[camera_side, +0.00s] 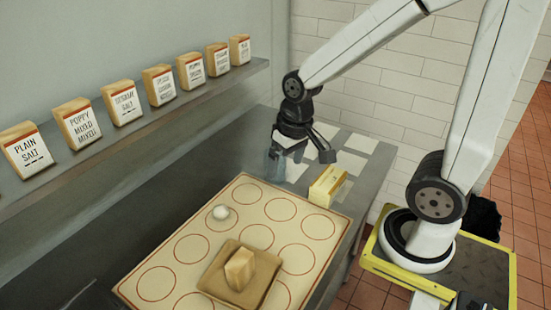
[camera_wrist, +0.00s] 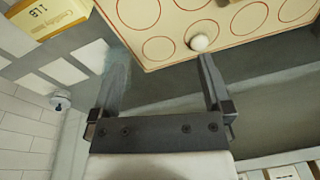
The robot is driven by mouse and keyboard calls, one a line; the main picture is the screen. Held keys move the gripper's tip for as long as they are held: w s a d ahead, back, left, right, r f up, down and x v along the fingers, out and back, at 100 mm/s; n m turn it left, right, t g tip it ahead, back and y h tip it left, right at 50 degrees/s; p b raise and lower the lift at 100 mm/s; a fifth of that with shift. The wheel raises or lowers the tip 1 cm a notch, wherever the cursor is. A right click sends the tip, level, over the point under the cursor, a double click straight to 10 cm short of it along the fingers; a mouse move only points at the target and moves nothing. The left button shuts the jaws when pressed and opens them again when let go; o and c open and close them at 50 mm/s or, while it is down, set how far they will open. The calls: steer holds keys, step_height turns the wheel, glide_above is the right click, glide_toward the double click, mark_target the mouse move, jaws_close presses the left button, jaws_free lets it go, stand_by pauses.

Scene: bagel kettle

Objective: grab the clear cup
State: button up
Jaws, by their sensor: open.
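A faint, bluish see-through shape, which looks like the clear cup (camera_side: 275,167), stands on the grey counter just behind the mat in the side view. Its outline is hard to make out, and my gripper partly overlaps it. My gripper (camera_side: 299,153) points down over the back of the counter, close to the cup. In the wrist view my gripper (camera_wrist: 163,58) has its two fingers wide apart, with nothing clearly visible between them. I cannot tell whether a finger touches the cup.
A cream mat with red circles (camera_side: 187,245) covers the front counter. It bears a small white ball (camera_side: 221,212) and a tan board (camera_side: 215,283) with a pale block (camera_side: 240,268). A yellow box (camera_side: 327,187) stands right of my gripper. Labelled bags (camera_side: 122,103) line the left shelf.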

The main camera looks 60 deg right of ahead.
steer(key=w+d+m+t+y, duration=0.2)
steer(key=w+d+m+y, duration=0.3)
steer(key=d+m, duration=0.55)
steer(key=w+d+m+t+y, duration=0.3)
steer(key=d+m+y, duration=0.3)
steer(key=d+m, duration=0.4)
step_height(320, 180, down, 8)
steer(key=shift+m, duration=0.45)
steer(key=shift+s+x, duration=0.1)
steer(key=shift+x, duration=1.95)
steer(key=shift+s+x, duration=0.15)
steer(key=shift+x, duration=1.95)
steer(key=shift+a+r, duration=0.15)
jaws_close()
